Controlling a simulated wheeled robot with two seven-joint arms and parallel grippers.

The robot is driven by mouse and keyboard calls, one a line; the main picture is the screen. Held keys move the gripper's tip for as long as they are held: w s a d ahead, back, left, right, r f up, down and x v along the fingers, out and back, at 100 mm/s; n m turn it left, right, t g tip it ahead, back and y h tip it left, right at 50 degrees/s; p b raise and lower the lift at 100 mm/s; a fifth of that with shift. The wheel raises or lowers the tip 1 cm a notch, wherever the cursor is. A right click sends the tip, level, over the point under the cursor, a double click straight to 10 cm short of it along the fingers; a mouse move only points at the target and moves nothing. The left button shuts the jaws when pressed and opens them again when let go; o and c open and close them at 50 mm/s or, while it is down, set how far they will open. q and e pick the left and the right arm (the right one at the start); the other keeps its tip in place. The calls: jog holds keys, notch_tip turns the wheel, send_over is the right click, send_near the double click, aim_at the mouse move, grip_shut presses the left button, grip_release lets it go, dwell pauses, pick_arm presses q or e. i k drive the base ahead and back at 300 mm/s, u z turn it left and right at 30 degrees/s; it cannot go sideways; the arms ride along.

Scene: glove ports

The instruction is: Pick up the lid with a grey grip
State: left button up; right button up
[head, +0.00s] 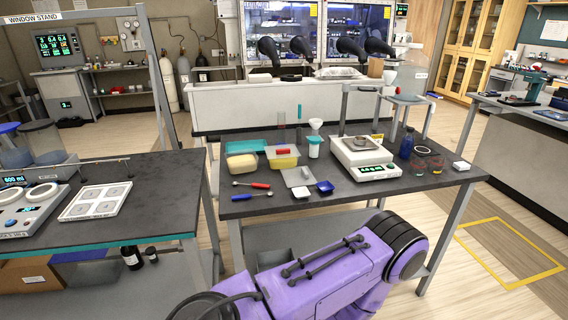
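A flat grey square piece (297,177) lies near the middle of the dark bench (400,184); it looks like a lid with a small grey grip, but it is too small to be sure. Behind it is a yellow container (284,162) with a red grip (283,151) on top. A teal tray (246,146) stands to the left of this container. Neither of my grippers shows. A purple link of my own arm fills the bottom middle, in front of the bench.
A balance (362,157) stands to the right on the bench. A blue dish (325,187), a small white dish (301,193), a red-handled tool (259,186) and a blue-handled one (242,197) lie along the front. A dark bottle (406,143) stands at right.

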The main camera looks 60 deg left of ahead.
aim_at(299, 176)
jog(key=u, duration=0.75)
jog(key=i, duration=0.7)
jog(key=u, duration=0.7)
